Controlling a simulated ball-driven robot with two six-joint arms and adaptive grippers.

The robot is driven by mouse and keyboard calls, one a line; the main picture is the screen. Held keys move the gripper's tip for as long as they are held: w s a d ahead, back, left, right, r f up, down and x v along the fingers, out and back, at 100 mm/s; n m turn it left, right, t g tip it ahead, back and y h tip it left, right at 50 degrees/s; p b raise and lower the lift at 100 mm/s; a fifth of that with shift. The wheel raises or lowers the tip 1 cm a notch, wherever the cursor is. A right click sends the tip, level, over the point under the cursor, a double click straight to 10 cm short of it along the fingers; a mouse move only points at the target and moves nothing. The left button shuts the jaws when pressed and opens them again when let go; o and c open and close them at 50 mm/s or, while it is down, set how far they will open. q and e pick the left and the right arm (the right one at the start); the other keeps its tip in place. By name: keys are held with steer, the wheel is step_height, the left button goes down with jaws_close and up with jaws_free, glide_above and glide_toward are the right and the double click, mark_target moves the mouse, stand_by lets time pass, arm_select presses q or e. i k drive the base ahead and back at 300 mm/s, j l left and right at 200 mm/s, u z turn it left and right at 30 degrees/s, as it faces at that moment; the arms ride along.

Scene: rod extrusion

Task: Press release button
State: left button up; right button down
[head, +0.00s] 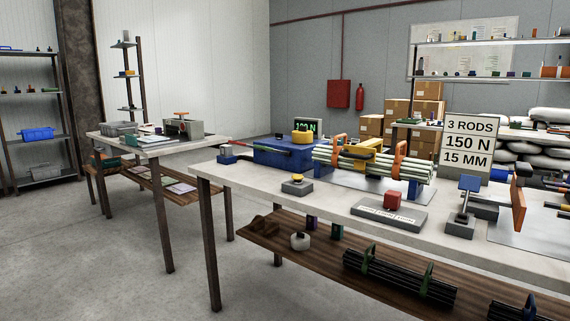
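On the front table, a small grey box with a yellow round top (297,180) looks like a button. I cannot tell which one is the release button. Behind them is a blue machine (280,154) with a yellow knob (302,137) and a green-lit display (306,127). A bundle of pale rods (385,172) with orange clamps lies to its right. Neither of my grippers is in view.
A sign (469,144) reads 3 RODS, 150 N, 15 MM. A blue-topped grey stand (466,205) and an orange upright plate (519,204) stand at the right. Dark rods (400,279) lie on the lower shelf. The floor (105,255) at left is clear.

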mark_target(297, 177)
steer(key=i+j+z, duration=0.15)
steer(key=i+j, duration=0.7)
steer(key=i+j+z, duration=0.15)
steer(key=i+j, duration=0.7)
steer(key=j, duration=0.15)
